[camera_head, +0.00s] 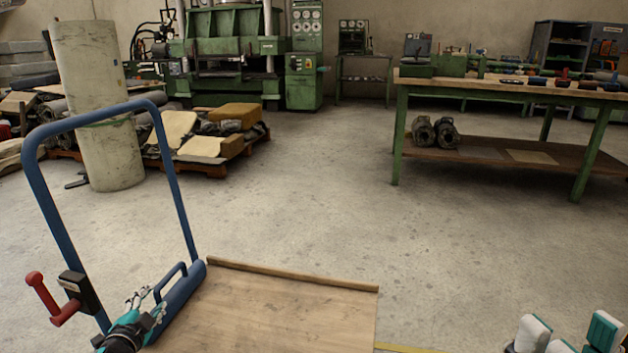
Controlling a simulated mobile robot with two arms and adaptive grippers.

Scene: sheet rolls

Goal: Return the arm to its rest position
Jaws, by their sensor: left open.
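My left gripper (148,301), black and teal with silvery fingers, is at the lower left, pointing away from me. It is open, and I see nothing between its fingers. It is close beside the small blue handle (170,280) at the cart's left edge; I cannot tell whether they touch.
The cart has a wooden deck (270,308) and a tall blue push frame (50,200) with a red lever (42,295). A large upright sheet roll (100,110) stands behind it. A green workbench (400,130) is at the right. The middle floor is clear.

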